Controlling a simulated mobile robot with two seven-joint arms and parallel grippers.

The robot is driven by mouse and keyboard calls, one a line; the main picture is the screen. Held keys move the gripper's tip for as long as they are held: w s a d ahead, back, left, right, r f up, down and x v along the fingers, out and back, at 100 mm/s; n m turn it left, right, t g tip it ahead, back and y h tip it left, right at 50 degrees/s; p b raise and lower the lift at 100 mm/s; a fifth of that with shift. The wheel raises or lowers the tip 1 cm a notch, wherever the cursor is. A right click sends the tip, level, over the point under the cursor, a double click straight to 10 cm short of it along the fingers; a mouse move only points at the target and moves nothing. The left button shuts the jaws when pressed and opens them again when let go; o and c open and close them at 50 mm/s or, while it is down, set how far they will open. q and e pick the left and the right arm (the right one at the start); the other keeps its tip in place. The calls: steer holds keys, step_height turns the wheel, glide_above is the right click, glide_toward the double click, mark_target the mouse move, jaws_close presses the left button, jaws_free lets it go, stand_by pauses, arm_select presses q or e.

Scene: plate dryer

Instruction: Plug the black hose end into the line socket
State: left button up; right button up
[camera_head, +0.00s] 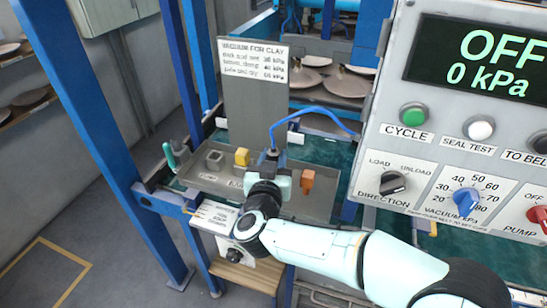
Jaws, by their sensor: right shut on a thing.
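My right gripper (269,166) is above the grey tray, at the end of my arm that comes in from the lower right. It is shut on the black hose end (272,153), which is mostly hidden between the jaws. A blue hose (310,118) rises from there, arches right and drops behind the control panel. A grey block with a dark opening (214,160), a yellow block (242,157) and an orange block (307,180) stand on the tray. I cannot tell which of these, if any, is the line socket. My left gripper is not in view.
The grey tray (215,183) sits on a blue frame (95,110). A sign, "VACUUM FOR CLAY" (252,62), stands behind it. The control panel (440,130) reads OFF, 0 kPa and fills the right side. Plates (347,84) lie on a rack behind. A teal handle (169,156) is at the left.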

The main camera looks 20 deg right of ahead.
steer(key=shift+f, duration=0.35)
stand_by(0.3)
steer(key=o, duration=1.1)
steer(key=shift+s+a, duration=0.15)
steer(key=shift+s, duration=0.15)
steer(key=v, duration=1.2)
steer(key=shift+s+a, duration=0.1)
steer(key=shift+s, duration=0.3)
